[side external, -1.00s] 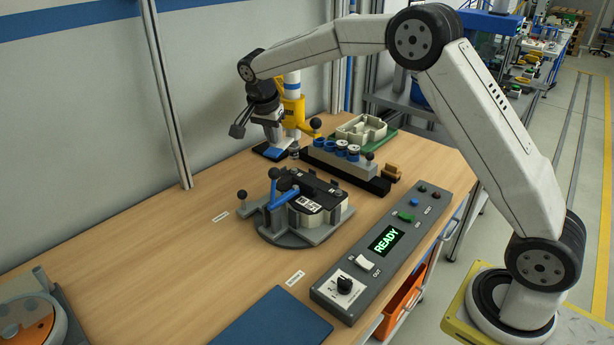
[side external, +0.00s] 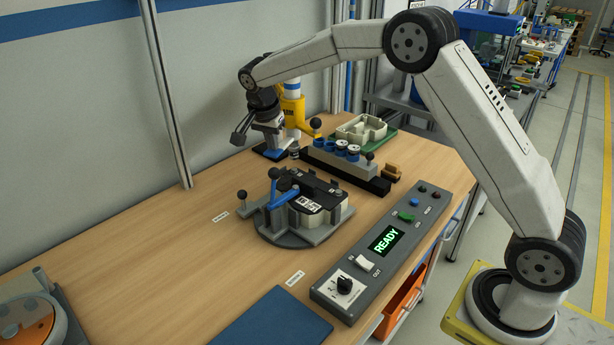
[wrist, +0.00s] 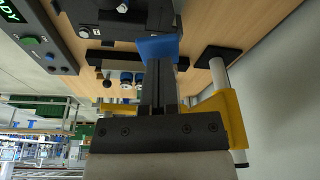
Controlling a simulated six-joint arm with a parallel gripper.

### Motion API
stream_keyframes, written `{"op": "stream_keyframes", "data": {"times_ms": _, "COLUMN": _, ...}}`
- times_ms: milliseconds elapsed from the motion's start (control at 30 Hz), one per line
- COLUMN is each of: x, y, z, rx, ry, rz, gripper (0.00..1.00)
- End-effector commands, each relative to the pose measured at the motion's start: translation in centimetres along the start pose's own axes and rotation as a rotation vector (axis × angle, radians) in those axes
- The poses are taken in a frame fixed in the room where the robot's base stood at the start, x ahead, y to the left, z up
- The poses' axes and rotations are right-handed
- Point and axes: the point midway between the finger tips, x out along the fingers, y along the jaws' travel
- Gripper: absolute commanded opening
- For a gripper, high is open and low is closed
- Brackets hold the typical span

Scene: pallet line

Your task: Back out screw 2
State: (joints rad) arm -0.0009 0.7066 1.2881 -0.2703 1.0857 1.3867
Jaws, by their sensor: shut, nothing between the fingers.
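My gripper (side external: 270,149) is shut and empty, pointing down at the back of the bench beside a yellow stand (side external: 293,112). In the wrist view its dark fingers (wrist: 158,70) lie together, with a blue block (wrist: 158,46) at their tips; I cannot tell if they touch it. A fixture (side external: 290,236) at mid-bench holds a black-topped, pale-sided part (side external: 318,193) with a white label, under a blue clamp lever (side external: 284,199). Screw 2 cannot be made out in either view. The control box (side external: 372,262) shows green READY on its display (side external: 384,241).
A grey block (side external: 343,161) with several blue and white pieces stands between gripper and control box. Behind it is a pale tray (side external: 361,129) on a green base. A blue mat (side external: 270,320) lies in front. The bench left of the fixture is mostly clear.

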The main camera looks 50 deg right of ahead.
Motion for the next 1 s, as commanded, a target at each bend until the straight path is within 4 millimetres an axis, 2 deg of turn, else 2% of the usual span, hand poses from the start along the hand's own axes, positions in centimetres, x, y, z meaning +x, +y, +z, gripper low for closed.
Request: {"op": "stream_keyframes", "data": {"times_ms": 1000, "x": 2.9, "y": 0.1, "z": 0.8, "rx": -0.001, "ry": -0.001, "rz": 0.003, "gripper": 0.00}}
